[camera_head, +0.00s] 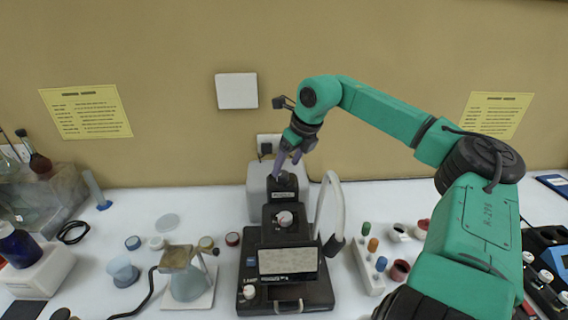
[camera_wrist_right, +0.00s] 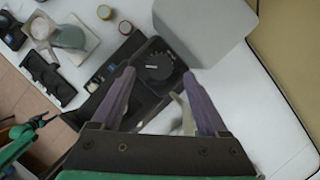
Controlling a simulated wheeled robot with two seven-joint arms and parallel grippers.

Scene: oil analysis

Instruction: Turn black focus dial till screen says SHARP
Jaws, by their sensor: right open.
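The black focus dial (camera_wrist_right: 158,66) sits on top of the dark instrument (camera_wrist_right: 128,88), a round ridged knob with a pale mark. In the head view the dial (camera_head: 283,181) is at the instrument's back end. My right gripper (camera_head: 287,165) is open just above it; in the right wrist view its purple fingers (camera_wrist_right: 158,78) are apart, with the dial beyond and between their tips. I cannot tell if they touch it. The screen (camera_head: 287,261) on the instrument's front is pale; its small text is unreadable. My left gripper (camera_wrist_right: 42,121) shows small in the right wrist view, seemingly open, away from the instrument.
A grey box (camera_head: 258,196) stands close behind the dial. A white curved tube (camera_head: 332,200) rises right of the instrument. Small jars stand near both sides.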

